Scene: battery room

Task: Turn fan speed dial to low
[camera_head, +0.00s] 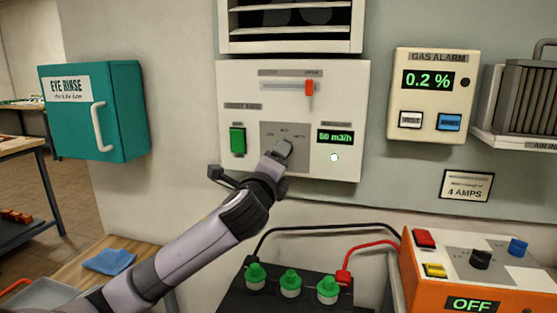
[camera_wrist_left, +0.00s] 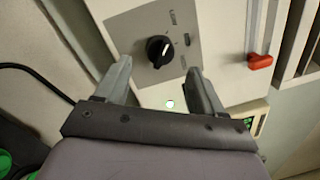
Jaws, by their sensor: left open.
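The white fan panel (camera_head: 345,85) is on the wall in the head view, with a grey dial plate (camera_head: 270,130) low in its middle. The fan speed dial (camera_wrist_left: 158,50) is a round black knob with a white pointer mark, seen in the left wrist view; in the head view my gripper hides it. My left gripper (camera_head: 282,148) is in front of the dial plate. In the left wrist view its fingers (camera_wrist_left: 159,66) are open and apart, with the dial between and just beyond their tips. Contact cannot be told. My right gripper is not in view.
The panel also has a green switch (camera_head: 237,140), a red slider knob (camera_head: 309,88) and a green-lit display (camera_head: 336,136) reading about 60 m3/h. Below are a black battery (camera_head: 270,300) with green caps and an orange box (camera_head: 425,285) showing OFF. A teal eye-rinse cabinet (camera_head: 130,110) hangs left.

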